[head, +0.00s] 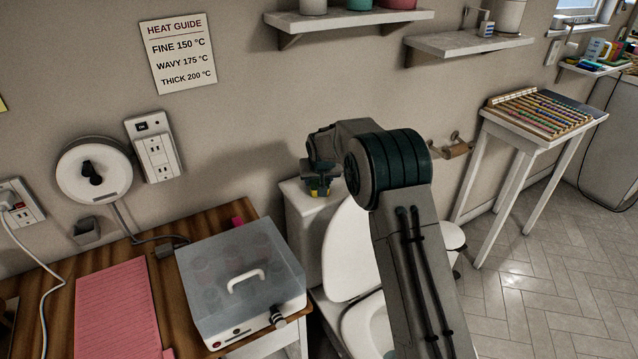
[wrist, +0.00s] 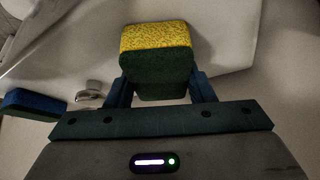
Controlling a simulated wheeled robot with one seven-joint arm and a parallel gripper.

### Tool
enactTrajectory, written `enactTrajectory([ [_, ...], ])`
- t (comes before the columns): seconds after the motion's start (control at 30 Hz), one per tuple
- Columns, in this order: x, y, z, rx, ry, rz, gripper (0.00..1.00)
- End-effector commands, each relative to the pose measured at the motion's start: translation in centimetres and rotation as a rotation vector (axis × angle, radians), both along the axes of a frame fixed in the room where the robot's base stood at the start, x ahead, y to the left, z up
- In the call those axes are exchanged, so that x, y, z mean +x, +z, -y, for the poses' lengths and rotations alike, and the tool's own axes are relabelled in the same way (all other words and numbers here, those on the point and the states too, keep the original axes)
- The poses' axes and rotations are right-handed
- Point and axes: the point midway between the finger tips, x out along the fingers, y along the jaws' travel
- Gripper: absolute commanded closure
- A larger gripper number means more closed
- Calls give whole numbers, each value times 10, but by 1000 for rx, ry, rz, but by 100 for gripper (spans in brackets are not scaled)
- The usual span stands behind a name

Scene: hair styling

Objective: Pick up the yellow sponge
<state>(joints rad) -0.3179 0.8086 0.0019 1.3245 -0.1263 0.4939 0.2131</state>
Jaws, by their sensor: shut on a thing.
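The yellow sponge (wrist: 157,38) is a block with a yellow face and a dark green side, between the two fingers of my gripper (wrist: 160,88) in the wrist view. The gripper is shut on it. In the head view my gripper (head: 320,180) points down over the toilet tank, and a small bit of the yellow sponge (head: 319,190) shows below it. I cannot tell whether the sponge touches the tank top. A second sponge (wrist: 34,104), blue and dark green, lies at the left of the wrist view, apart from the gripper.
The white toilet tank (head: 318,214) stands against the wall with the raised toilet lid (head: 347,255) in front. A clear-lidded box (head: 240,285) and a pink mat (head: 117,310) sit on the wooden counter. Shelves (head: 470,43) hang above, and a small table (head: 535,125) stands at right.

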Motion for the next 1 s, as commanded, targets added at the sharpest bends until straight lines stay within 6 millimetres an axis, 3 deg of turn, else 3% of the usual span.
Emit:
enactTrajectory([
  [0.27, 0, 8, 0, 0, 0, 2, 75],
  [0.5, 1, 43, 0, 2, 0, 4, 75],
  [1.0, -41, 99, 89, 0, -2, 1, 75],
])
